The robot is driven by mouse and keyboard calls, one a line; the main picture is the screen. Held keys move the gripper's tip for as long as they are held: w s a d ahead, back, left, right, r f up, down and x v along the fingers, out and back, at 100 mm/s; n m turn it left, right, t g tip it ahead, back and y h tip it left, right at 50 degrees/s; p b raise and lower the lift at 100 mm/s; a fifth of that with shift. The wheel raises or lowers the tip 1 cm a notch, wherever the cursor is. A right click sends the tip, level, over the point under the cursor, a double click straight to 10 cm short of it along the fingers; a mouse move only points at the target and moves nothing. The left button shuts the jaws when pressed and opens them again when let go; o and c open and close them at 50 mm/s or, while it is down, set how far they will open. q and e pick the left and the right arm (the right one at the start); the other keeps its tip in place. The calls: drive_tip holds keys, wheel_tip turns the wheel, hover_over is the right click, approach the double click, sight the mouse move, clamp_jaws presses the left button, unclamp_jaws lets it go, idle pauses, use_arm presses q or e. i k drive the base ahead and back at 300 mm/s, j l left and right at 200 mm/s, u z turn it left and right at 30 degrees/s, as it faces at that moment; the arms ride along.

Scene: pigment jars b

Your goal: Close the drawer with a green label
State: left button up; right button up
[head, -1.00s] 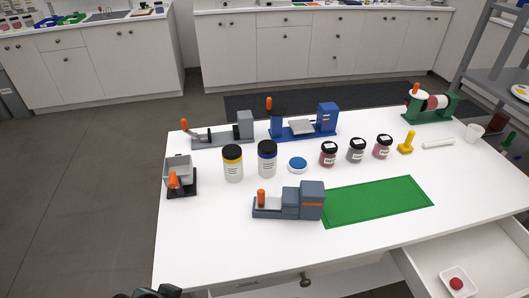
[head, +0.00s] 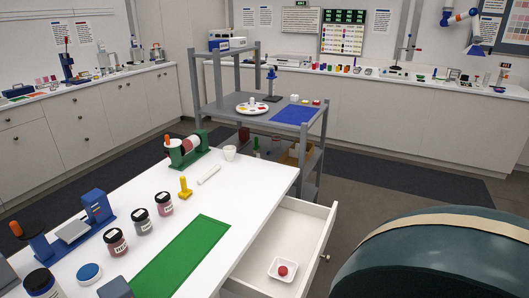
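An open drawer (head: 312,228) sticks out from the right side of the white table, with a round knob (head: 325,257) on its front. Inside it lies a small white dish (head: 272,270) holding a red lump (head: 283,270). The drawer's outer front face is turned away, and I see no green label on it. Neither of my grippers is in view.
A large dark green rounded object (head: 440,265) with a beige band fills the lower right, close to the drawer front. The white table (head: 235,185) carries jars, a green mat (head: 180,258) and small machines. A grey shelf rack (head: 222,112) stands behind.

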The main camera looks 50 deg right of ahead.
sight(299, 230)
drive_tip(key=z, duration=0.45)
drive_tip(key=l+z, duration=0.1)
drive_tip(key=z, duration=0.4)
drive_tip(key=l+z, duration=0.1)
drive_tip(key=z, duration=0.85)
drive_tip(key=i+l+u, duration=0.15)
drive_tip(key=u, duration=0.25)
drive_tip(key=i+l+u, duration=0.15)
drive_tip(key=l+u, duration=0.2)
drive_tip(key=i+l+u, duration=0.1)
drive_tip(key=u, duration=0.3)
drive_tip(key=k+l, duration=0.05)
drive_tip(key=l, duration=0.05)
